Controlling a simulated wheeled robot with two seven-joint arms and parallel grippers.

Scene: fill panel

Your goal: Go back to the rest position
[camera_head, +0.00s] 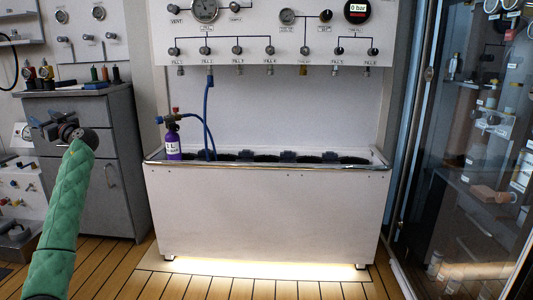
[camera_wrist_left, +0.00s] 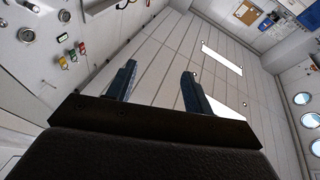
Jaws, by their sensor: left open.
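My left gripper (camera_head: 52,126) is raised at the left of the head view, in front of the grey cabinet, on my green-sleeved arm. In the left wrist view its two fingers (camera_wrist_left: 157,84) are apart with nothing between them. A purple bottle (camera_head: 173,146) with a white label stands upright at the left end of the white fill panel trough (camera_head: 265,215). A blue hose (camera_head: 207,112) hangs from the panel beside the bottle, and a blue line joins the bottle's top. My right gripper does not show.
A grey cabinet (camera_head: 122,160) stands behind my left arm. A glass-fronted cabinet (camera_head: 470,150) with shelves is at the right. Gauges and a row of valves (camera_head: 237,50) are on the panel above the trough. The wooden floor (camera_head: 110,270) in front is clear.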

